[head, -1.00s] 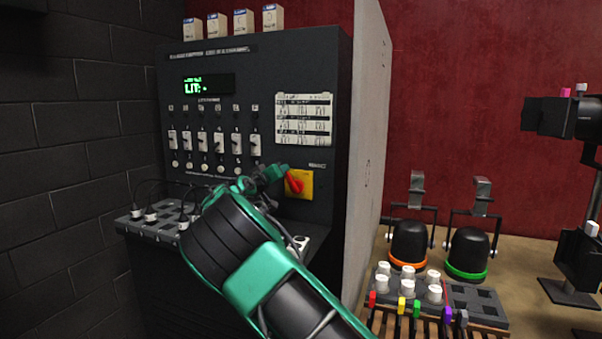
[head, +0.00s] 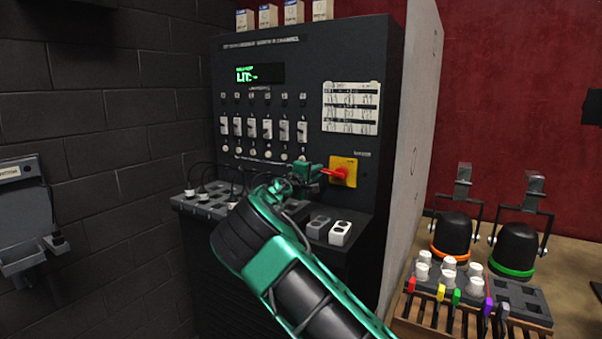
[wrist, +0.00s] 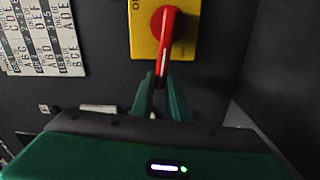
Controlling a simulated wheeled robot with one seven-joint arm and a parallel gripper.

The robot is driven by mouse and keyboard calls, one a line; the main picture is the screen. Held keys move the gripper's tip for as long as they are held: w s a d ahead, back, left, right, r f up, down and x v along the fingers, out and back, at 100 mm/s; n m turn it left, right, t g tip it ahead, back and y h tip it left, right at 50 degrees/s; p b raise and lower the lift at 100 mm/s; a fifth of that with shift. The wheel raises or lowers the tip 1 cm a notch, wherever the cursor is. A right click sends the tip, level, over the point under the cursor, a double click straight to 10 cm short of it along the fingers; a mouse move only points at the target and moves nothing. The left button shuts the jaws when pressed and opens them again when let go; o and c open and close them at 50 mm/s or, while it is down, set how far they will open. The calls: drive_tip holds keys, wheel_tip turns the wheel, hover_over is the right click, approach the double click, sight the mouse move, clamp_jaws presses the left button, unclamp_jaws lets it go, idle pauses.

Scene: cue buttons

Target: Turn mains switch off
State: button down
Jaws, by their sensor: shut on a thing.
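The mains switch is a red rotary handle (head: 337,173) on a yellow plate (head: 344,163), low on the right of the black cabinet front. In the head view the handle lies nearly level, its tip toward the left. In the wrist view the handle (wrist: 164,40) hangs down over the yellow plate (wrist: 143,30), its white-lined lower end between my fingertips. My gripper (head: 319,172) reaches in from the left and is shut on this end; it also shows in the wrist view (wrist: 160,90). My fingers hide the handle's tip.
The cabinet (head: 300,70) carries a lit green display (head: 260,74), a row of sliders and a white label chart (head: 351,107). A ledge of sockets with plugs (head: 205,200) juts out below. Lamps and a tray of white knobs (head: 448,272) stand at right.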

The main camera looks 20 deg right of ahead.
drive_tip(key=shift+a+f+n, duration=0.35)
drive_tip(key=shift+f+n, duration=0.45)
drive_tip(key=shift+a+f, duration=0.1)
drive_tip(key=shift+f, duration=0.05)
drive_tip(key=c, duration=1.7)
unclamp_jaws()
drive_tip(key=shift+a, duration=0.1)
drive_tip(key=shift+d+r, duration=0.2)
drive_tip(key=shift+r, duration=0.05)
drive_tip(key=v, duration=1)
drive_tip(key=shift+s+a, duration=0.2)
drive_tip(key=shift+a, duration=0.05)
